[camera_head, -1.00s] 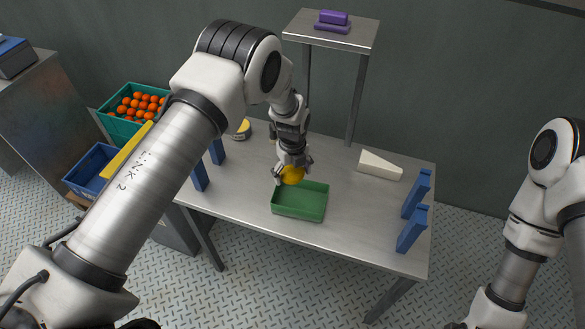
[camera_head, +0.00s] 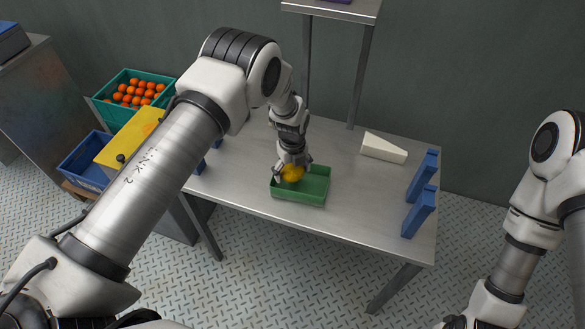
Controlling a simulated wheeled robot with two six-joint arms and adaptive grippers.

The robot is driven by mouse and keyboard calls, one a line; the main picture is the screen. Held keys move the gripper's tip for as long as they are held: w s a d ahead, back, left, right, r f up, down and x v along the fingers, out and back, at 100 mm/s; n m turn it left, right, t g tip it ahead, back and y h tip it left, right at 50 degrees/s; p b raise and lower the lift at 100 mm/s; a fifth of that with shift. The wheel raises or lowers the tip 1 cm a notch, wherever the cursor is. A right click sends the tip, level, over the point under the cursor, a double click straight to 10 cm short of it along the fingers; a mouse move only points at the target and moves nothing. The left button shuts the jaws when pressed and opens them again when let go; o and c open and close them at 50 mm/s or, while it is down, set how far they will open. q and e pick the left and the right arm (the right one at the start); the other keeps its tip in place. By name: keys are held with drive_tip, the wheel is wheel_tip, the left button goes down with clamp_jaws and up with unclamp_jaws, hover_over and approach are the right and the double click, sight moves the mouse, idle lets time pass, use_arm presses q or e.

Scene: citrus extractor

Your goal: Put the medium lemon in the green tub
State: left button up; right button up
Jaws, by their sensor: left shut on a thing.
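The tub stands open and upright on the metal table. My right arm shows at the right edge, but its gripper is out of the picture.
A white wedge (camera_head: 384,148) lies on the table (camera_head: 345,225) right of the tub. Blue uprights (camera_head: 420,210) stand at the right end. A teal crate of oranges (camera_head: 133,90), a blue crate (camera_head: 82,165) and a yellow object (camera_head: 127,140) are at left. A shelf stands behind.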

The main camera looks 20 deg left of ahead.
use_arm(q)
drive_tip(key=shift+r, duration=0.1)
drive_tip(key=shift+f, duration=0.25)
idle(0.3)
drive_tip(key=shift+f+b, duration=1.1)
drive_tip(key=shift+f, duration=0.35)
drive_tip(key=o, duration=1.1)
drive_tip(key=shift+c, duration=0.2)
wheel_tip(320, 180, up, 12)
drive_tip(key=shift+r, duration=0.1)
